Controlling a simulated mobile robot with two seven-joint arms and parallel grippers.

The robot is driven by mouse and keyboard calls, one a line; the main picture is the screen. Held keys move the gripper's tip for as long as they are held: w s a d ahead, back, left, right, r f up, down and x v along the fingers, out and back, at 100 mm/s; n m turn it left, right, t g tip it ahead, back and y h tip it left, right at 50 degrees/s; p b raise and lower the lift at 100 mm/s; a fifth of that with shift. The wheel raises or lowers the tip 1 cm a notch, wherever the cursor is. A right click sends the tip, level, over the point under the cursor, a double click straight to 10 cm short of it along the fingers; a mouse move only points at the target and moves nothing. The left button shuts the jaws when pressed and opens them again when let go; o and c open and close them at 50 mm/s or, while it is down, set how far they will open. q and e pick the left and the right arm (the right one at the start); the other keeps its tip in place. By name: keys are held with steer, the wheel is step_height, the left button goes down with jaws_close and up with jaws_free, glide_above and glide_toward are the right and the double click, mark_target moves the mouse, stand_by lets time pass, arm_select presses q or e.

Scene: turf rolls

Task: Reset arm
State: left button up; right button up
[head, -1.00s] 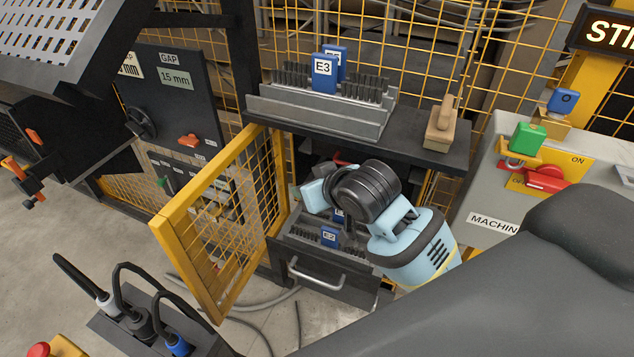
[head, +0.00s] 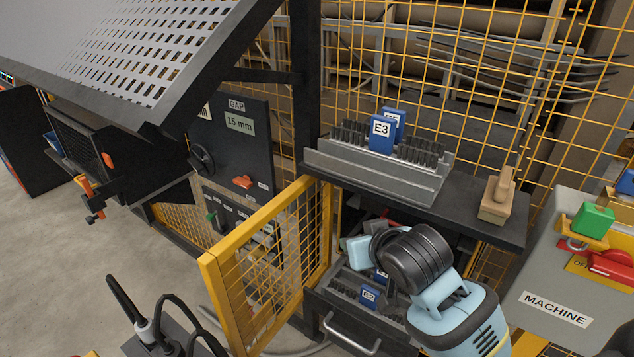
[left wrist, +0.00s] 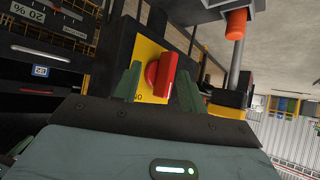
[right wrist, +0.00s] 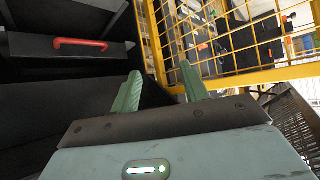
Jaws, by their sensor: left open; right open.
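My right arm (head: 455,315) comes in from the lower right in the head view and reaches into the lower cabinet, beside the open yellow mesh gate (head: 268,265). Its fingertips are hidden in that view. In the right wrist view my right gripper (right wrist: 160,71) is open with nothing between its fingers. My left gripper is outside the head view. In the left wrist view my left gripper (left wrist: 159,68) is open, and a red rotary knob (left wrist: 160,75) on a yellow plate shows between its fingers. I cannot tell whether the fingers touch it.
The mesh gate (right wrist: 235,75) also shows at right in the right wrist view. A drawer with a red handle (right wrist: 80,44) is at left. A shelf (head: 470,220) bears the E3 rack (head: 375,175) and a brush (head: 497,197). The machine panel (head: 550,275) stands at right.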

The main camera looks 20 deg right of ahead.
steer(key=s+a+f+n+g+y, duration=0.1)
steer(key=s+f, duration=0.3)
steer(key=f, duration=0.6)
steer(key=s+f, duration=0.5)
steer(key=f, duration=0.5)
arm_select(q)
steer(key=s+f, duration=0.1)
steer(key=s+a+f, duration=0.1)
steer(key=shift+s+f+g, duration=0.15)
steer(key=shift+f+g, duration=0.15)
arm_select(e)
steer(key=s+f, duration=1.1)
steer(key=s, duration=0.5)
steer(key=shift+d+n, duration=0.2)
steer(key=shift+n, duration=0.2)
steer(key=shift+s, duration=0.15)
